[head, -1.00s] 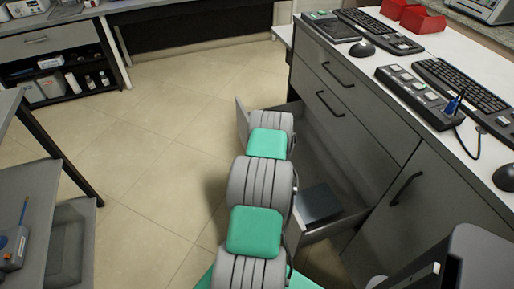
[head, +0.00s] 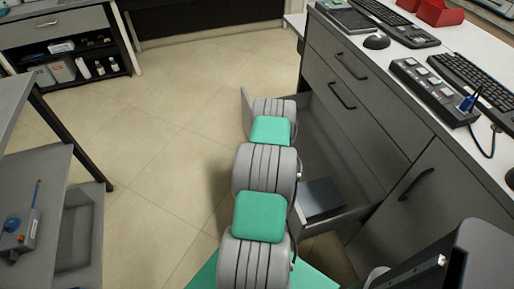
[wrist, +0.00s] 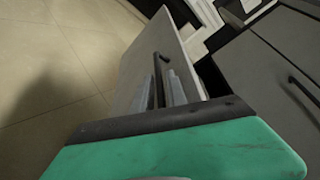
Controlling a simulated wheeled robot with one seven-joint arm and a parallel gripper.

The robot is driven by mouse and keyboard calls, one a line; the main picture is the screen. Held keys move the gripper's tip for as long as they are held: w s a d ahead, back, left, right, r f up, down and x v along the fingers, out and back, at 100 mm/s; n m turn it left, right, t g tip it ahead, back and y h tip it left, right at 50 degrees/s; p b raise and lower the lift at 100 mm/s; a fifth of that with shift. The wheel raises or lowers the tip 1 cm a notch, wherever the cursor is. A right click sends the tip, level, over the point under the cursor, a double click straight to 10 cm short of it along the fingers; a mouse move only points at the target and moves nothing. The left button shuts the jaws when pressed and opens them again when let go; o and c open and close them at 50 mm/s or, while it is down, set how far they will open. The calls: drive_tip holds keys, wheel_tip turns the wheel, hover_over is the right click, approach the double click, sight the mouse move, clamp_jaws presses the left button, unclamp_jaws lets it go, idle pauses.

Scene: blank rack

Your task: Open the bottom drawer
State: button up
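The bottom drawer (head: 338,220) of the grey cabinet is pulled well out, and its inside shows in the head view. A dark box-like object (head: 321,197) lies in it. In the wrist view the drawer's grey front (wrist: 135,72) stands before my gripper (wrist: 161,88). The dark bar handle (wrist: 161,66) runs between the two fingers, which look closed around it. In the head view my arm hides the gripper, the handle and much of the drawer front.
The cabinet (head: 365,125) has two upper drawers and a door beside them, all closed. Its top holds keyboards (head: 398,22) and a control box (head: 434,92). A grey shelf unit (head: 35,185) stands at left. Bare floor (head: 160,130) lies between.

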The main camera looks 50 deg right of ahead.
drive_tip(key=shift+s+a, duration=0.1)
drive_tip(key=b+v, duration=0.4)
drive_tip(key=v, duration=0.3)
drive_tip(key=shift+a+b, duration=0.25)
drive_tip(key=shift+b, duration=0.05)
drive_tip(key=shift+s+r, duration=0.1)
drive_tip(key=shift+s, duration=0.05)
